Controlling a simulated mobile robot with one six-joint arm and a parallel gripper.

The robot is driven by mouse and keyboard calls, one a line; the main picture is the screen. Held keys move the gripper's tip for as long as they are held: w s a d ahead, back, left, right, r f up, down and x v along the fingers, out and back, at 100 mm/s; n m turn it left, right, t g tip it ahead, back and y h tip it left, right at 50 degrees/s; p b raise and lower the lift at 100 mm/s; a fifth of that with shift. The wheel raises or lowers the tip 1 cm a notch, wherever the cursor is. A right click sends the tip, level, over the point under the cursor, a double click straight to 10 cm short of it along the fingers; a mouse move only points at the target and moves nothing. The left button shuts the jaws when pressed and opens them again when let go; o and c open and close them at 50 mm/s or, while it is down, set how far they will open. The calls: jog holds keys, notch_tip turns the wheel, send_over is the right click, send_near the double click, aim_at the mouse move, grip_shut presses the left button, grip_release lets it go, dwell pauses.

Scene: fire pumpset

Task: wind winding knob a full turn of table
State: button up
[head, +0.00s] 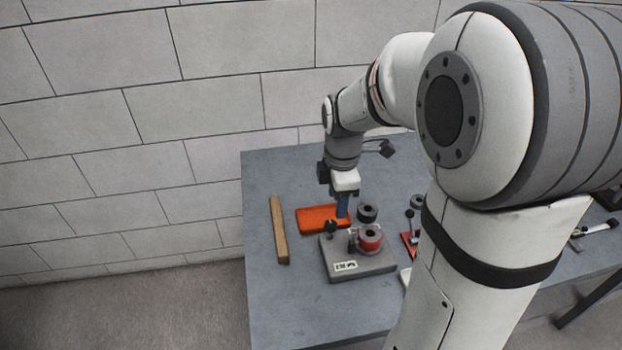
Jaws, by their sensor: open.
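A grey box-shaped device (358,264) with a white label on its front stands on the blue-grey table (300,310). On its top are a red drum with a dark top (370,239) and a small black knob (331,228) at the left. I cannot tell for sure which part is the winding knob. My gripper (343,212) points down with blue fingers, behind the black knob and by the orange block. It is open, and no object shows between its fingers. Its exact gap to the device is unclear from this angle.
An orange block (316,221) and a wooden bar (279,230) lie left of and behind the device. A dark ring-shaped part (367,211) stands behind it. A red-based lever fixture (409,240) is to the right, partly hidden by my arm. The front left tabletop is clear.

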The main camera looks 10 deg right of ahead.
aim_at(331, 223)
jog(key=w+f+n, duration=0.1)
jog(key=n, duration=0.1)
jog(key=w+f+n, duration=0.2)
jog(key=shift+w+f+g, duration=0.15)
jog(key=shift+f+g, duration=0.15)
jog(key=shift+n, duration=0.3)
notch_tip(331, 223, down, 8)
jog(key=shift+r, duration=0.15)
